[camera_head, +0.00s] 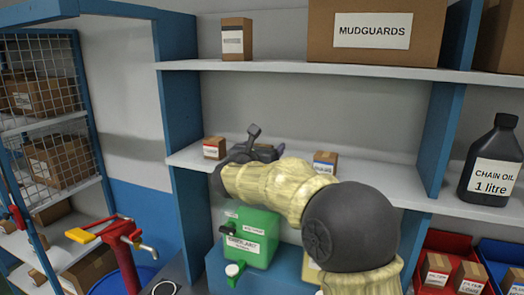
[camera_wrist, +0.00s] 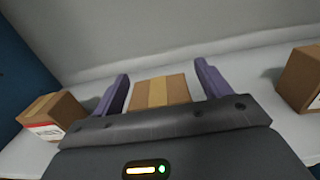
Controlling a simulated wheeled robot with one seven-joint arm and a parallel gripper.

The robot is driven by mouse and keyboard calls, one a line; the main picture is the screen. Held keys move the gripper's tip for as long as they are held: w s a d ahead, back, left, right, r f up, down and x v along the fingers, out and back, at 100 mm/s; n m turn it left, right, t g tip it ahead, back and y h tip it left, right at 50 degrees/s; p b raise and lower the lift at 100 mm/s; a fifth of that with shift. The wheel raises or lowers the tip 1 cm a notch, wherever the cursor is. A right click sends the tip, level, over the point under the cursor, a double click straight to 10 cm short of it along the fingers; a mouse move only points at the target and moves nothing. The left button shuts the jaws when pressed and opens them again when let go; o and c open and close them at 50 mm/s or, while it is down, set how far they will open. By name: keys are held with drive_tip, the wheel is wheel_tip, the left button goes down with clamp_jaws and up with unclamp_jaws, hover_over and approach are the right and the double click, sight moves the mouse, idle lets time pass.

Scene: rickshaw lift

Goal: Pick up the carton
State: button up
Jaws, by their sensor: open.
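A small brown carton (camera_wrist: 160,91) with a lighter tape strip lies between the two fingers of my gripper (camera_wrist: 162,76) in the wrist view. Its near side is hidden by the gripper body. My gripper is open, with one finger on each side of the carton; whether they touch it I cannot tell. In the head view my gripper (camera_head: 266,142) is over the middle shelf and mostly hides this carton. A second carton (camera_head: 214,148) stands to its left, and it also shows in the wrist view (camera_wrist: 52,115). A third carton (camera_head: 325,162) stands to the right.
The middle shelf (camera_head: 385,173) has blue uprights at both sides and a white shelf above. That upper shelf holds a small carton (camera_head: 236,39) and a large MUDGUARDS box (camera_head: 380,30). A green container (camera_head: 251,238) stands below. A black oil bottle (camera_head: 492,165) is at right.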

idle(0.5)
drive_tip(key=c, duration=1.1)
drive_tip(key=shift+r, duration=0.1)
wheel_tip(320, 180, up, 10)
drive_tip(key=shift+f+b, duration=0.1)
drive_tip(key=shift+b, duration=0.55)
